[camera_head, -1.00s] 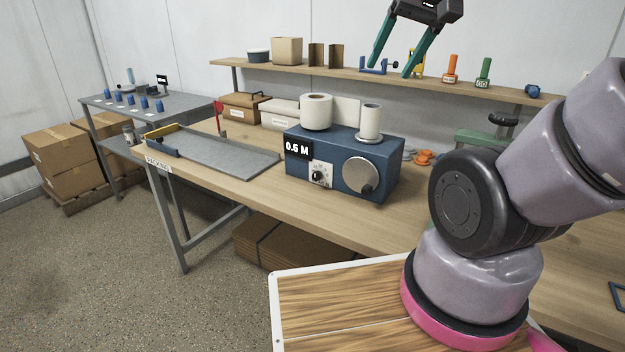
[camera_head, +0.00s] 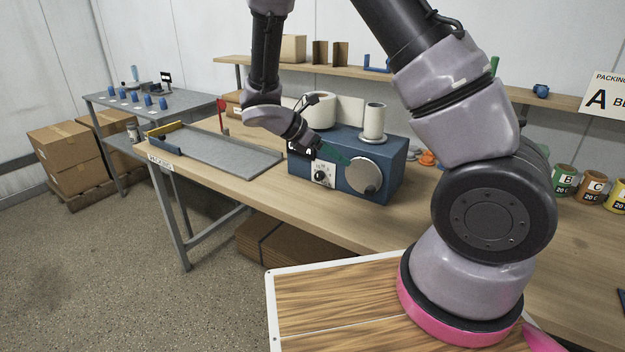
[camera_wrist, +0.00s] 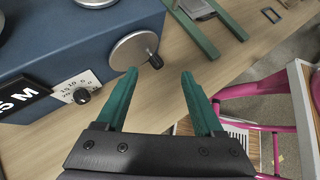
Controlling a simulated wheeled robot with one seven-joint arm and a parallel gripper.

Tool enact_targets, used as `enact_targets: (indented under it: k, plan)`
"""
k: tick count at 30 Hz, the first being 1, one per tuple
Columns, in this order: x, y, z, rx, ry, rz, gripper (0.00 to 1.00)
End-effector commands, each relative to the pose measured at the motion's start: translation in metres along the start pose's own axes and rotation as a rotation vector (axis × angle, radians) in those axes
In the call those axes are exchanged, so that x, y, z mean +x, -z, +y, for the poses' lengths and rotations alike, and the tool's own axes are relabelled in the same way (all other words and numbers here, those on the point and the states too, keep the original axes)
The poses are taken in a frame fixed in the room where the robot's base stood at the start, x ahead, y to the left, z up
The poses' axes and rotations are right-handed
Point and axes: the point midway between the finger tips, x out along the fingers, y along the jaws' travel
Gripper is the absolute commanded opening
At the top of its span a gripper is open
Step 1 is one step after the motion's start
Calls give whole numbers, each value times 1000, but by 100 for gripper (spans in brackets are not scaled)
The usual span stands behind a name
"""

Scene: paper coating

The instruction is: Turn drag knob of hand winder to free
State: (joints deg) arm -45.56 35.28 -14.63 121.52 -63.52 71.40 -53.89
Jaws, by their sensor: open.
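The hand winder appears to be the blue box (camera_head: 385,150) on the bench, with white rolls on top. Its front carries a black knob (camera_head: 320,177) on a white dial plate and a silver crank disc (camera_head: 365,176). In the wrist view the black knob (camera_wrist: 81,96) and its scale show at left, and the disc (camera_wrist: 133,48) with its black handle (camera_wrist: 155,61) lies beyond the left finger. My gripper (camera_wrist: 159,76) is open and empty, its teal fingers apart, with wood tabletop between them. In the head view my gripper (camera_head: 333,153) overlaps the box's upper front; contact is not visible.
A grey tray (camera_head: 225,160) lies left of the box. A roll stands on a spindle (camera_head: 373,122) above it. Colored cans (camera_head: 592,186) stand at the bench's right. A shelf (camera_head: 230,60) runs behind. Bare bench shows in front of the box.

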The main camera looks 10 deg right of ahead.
Motion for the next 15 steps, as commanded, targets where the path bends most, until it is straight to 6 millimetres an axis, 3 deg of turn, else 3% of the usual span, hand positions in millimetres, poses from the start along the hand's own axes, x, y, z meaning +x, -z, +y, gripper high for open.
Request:
enact_targets:
  k: [1, 6, 15]
  plan:
    - [4, 17, 7, -103, -28, -75, 69]
    - [13, 61, 31, -425, -116, -322, 69]
    - [19, 137, 62, -885, -231, -742, 69]
